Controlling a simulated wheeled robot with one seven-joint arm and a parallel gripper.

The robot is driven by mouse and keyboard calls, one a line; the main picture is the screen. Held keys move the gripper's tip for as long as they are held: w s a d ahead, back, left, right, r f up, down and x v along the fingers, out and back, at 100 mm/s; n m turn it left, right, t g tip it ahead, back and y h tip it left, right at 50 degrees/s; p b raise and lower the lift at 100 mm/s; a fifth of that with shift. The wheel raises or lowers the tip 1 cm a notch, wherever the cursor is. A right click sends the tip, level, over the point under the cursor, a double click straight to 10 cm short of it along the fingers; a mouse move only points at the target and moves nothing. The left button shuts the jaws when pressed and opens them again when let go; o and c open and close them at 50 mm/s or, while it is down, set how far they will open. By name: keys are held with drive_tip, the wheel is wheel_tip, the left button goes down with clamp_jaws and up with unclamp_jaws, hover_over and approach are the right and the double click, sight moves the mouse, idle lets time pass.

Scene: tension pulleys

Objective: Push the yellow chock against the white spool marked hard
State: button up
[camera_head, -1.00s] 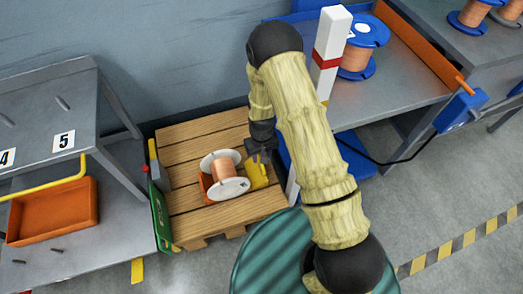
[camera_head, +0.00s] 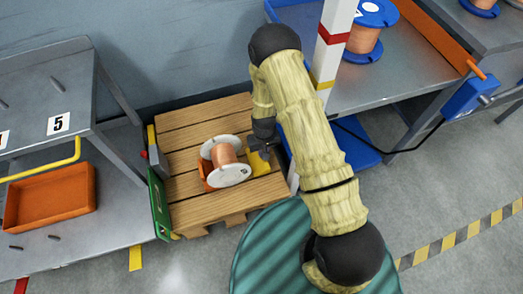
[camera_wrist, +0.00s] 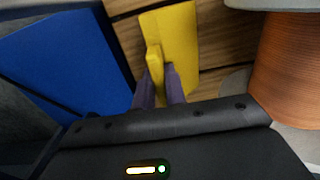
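The white-flanged spool (camera_head: 226,161) with copper winding lies on its side on the wooden pallet (camera_head: 188,212); its winding also shows at the right of the wrist view (camera_wrist: 290,70). No marking on it is readable. The yellow chock (camera_head: 260,165) lies flat on the pallet just right of the spool. In the wrist view the chock (camera_wrist: 182,40) has an upright fin, and a strip of wood shows between it and the spool. My gripper (camera_head: 263,148) is over the chock. Its fingers (camera_wrist: 160,82) stand close on both sides of the fin and appear shut on it.
An orange piece (camera_head: 206,183) sits at the spool's left side. A green panel (camera_head: 159,203) stands along the pallet's left edge. A white post (camera_head: 332,50) and a bench with another spool (camera_head: 366,30) stand to the right. A blue surface (camera_wrist: 65,60) is beside the gripper.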

sight(250, 163)
clamp_jaws()
drive_tip(key=shift+s+a+p, duration=0.2)
drive_tip(key=shift+s+a, duration=0.05)
drive_tip(key=shift+a, duration=0.65)
drive_tip(key=shift+s+a+p, duration=0.15)
drive_tip(key=shift+s+a, duration=0.1)
drive_tip(key=shift+a, duration=0.65)
drive_tip(key=shift+s+a+p, duration=0.2)
drive_tip(key=shift+s+a, duration=0.05)
drive_tip(key=shift+a, duration=0.65)
drive_tip(key=o, duration=0.7)
unclamp_jaws()
wheel_tip(250, 163, up, 17)
drive_tip(key=p, duration=0.6)
drive_tip(key=shift+r+p, duration=0.2)
drive_tip(key=shift+p, duration=0.15)
